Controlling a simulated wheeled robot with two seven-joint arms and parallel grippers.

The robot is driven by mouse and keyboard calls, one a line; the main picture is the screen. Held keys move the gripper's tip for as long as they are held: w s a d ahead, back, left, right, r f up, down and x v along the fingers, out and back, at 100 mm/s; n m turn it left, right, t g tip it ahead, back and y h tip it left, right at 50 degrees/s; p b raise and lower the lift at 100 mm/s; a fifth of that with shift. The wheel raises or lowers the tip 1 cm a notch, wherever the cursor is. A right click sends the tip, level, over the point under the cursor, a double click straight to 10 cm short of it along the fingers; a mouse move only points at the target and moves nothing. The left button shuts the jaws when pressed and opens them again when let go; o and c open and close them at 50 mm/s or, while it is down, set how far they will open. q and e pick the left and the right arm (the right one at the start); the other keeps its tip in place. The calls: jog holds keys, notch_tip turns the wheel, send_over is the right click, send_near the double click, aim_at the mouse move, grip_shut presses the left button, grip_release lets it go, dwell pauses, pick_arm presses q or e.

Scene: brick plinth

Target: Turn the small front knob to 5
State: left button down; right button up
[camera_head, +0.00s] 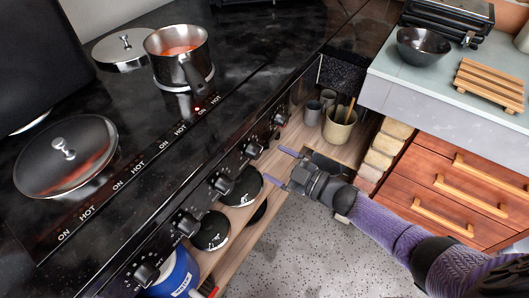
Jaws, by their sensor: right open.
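A black stove has a row of dark knobs along its front panel, among them one at the lower end (146,273), one near the middle (221,184) and one at the far end (280,118). I cannot tell which is the small front knob, and the knob numbers are too small to read. My right gripper (279,166) is open and empty, with its purple fingers spread toward the panel. In the picture it is nearest the second knob from the far end (251,149), apart from it. My left gripper is not in view.
A saucepan of red food (168,72) and a lidded pan (64,165) sit on the glass cooktop (130,120). Below the panel, a wooden shelf (240,222) holds black pans and a beige pot (340,128). A drawer cabinet (470,190) stands right. Speckled floor is clear.

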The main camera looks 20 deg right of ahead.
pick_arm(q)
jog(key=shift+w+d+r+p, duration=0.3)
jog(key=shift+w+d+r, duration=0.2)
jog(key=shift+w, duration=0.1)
pick_arm(e)
jog(key=v, duration=0.5)
jog(key=shift+s+d, duration=0.1)
